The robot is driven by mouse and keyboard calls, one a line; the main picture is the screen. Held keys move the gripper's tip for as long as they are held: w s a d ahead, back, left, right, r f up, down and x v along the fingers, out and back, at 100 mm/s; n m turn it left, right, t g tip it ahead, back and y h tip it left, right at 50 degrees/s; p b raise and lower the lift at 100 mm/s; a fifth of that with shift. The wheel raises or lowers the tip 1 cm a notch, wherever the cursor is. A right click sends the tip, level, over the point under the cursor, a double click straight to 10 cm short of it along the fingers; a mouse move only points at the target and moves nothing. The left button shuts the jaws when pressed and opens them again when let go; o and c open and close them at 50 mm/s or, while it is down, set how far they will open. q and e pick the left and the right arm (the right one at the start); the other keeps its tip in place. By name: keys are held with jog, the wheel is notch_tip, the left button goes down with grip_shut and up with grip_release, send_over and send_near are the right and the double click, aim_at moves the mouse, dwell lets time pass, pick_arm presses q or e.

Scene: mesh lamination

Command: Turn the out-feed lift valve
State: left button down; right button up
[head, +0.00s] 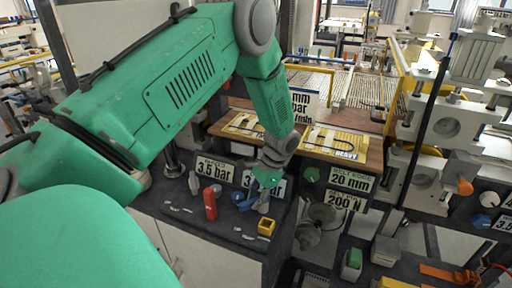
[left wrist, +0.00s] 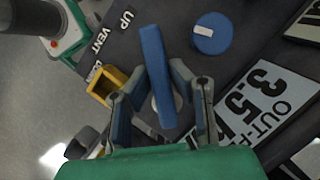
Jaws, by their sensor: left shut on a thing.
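The out-feed lift valve shows in the left wrist view as a long blue lever (left wrist: 159,75) on a dark panel, with the printed words UP and VENT to its left. My left gripper (left wrist: 160,88) has one finger on each side of the lever and is shut on it. In the head view my left gripper (head: 263,197) reaches down to the dark panel, and it hides most of the lever there. My right gripper is in neither view.
A round blue knob (left wrist: 211,33) and a white OUT-F… 3.5 sign (left wrist: 262,105) lie to the lever's right. A yellow block (head: 266,226) stands close to the gripper. A red handle (head: 210,204) stands to its left. A wooden board (head: 372,154) lies behind.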

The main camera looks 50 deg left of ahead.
pick_arm(q)
jog(key=shift+w+a, duration=0.1)
jog(key=c, duration=1.5)
grip_release()
jog(key=shift+w+r, duration=0.15)
jog(key=shift+r, duration=0.2)
jog(key=v, duration=1.1)
